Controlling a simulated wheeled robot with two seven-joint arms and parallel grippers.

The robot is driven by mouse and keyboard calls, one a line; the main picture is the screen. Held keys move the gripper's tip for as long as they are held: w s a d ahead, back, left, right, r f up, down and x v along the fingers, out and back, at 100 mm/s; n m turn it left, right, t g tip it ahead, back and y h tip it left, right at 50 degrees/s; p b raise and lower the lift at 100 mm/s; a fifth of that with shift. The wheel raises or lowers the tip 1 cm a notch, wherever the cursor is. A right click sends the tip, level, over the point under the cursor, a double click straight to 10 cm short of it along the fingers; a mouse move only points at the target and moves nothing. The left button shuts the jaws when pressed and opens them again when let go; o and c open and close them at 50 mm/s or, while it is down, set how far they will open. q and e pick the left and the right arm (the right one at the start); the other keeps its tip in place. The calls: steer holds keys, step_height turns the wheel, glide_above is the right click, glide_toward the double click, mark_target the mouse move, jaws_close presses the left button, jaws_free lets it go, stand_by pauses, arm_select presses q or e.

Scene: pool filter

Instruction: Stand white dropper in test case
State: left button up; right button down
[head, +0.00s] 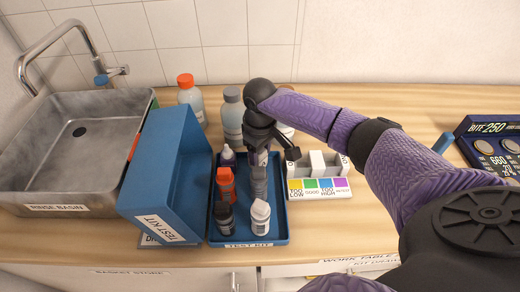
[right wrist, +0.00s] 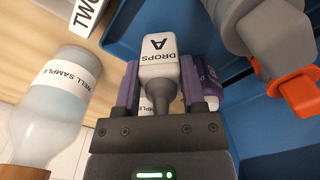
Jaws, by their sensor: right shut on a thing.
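The white dropper (right wrist: 157,55), labelled DROPS A, is between the fingers of my right gripper (right wrist: 158,95) in the right wrist view, its narrow dark end toward the palm. In the head view my right gripper (head: 258,188) reaches down over the blue TEST KIT tray (head: 245,242), shut on the dropper. A white bottle (head: 260,218) shows just below the fingertips there, over the tray's front right. I cannot tell whether it touches the tray floor. The left gripper is out of view.
A raised blue panel (head: 165,180) stands left. A colour-chart block (head: 318,185) is right, bottles behind, and a metal basin (head: 75,145) far left.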

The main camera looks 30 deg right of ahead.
steer(key=shift+f, duration=0.3)
jaws_free()
stand_by(0.4)
